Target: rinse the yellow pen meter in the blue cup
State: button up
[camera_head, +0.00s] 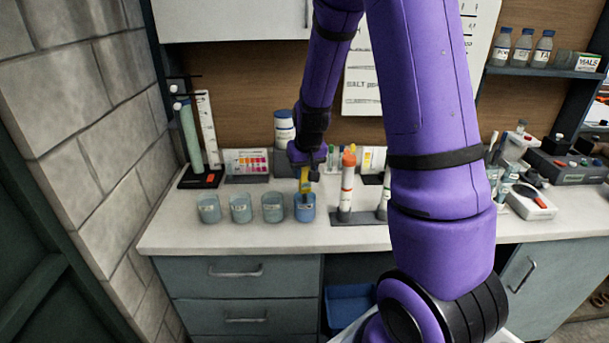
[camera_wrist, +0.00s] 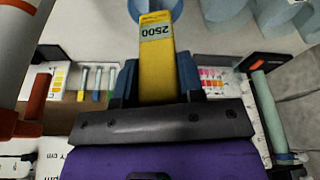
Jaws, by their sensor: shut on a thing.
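The yellow pen meter (camera_wrist: 157,65) is held between the two fingers of my gripper (camera_wrist: 157,85), with a label reading 2500 on its body. In the head view the yellow pen meter (camera_head: 304,184) points down over the blue cup (camera_head: 305,209), and its lower end is at or inside the cup's mouth. My gripper (camera_head: 305,165) is above the cup, shut on the meter. In the wrist view the blue cup (camera_wrist: 166,8) shows only in part at the top edge, behind the meter's far end. I cannot tell how deep the tip is.
Several paler cups, one of them the nearest (camera_head: 273,208), stand in a row to the left. A rack with an orange-topped white pen (camera_head: 347,182) stands close on the right. A white bottle (camera_head: 284,128) stands behind. The counter's front left (camera_head: 185,239) is clear.

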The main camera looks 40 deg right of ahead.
jog(key=shift+r, duration=3.2)
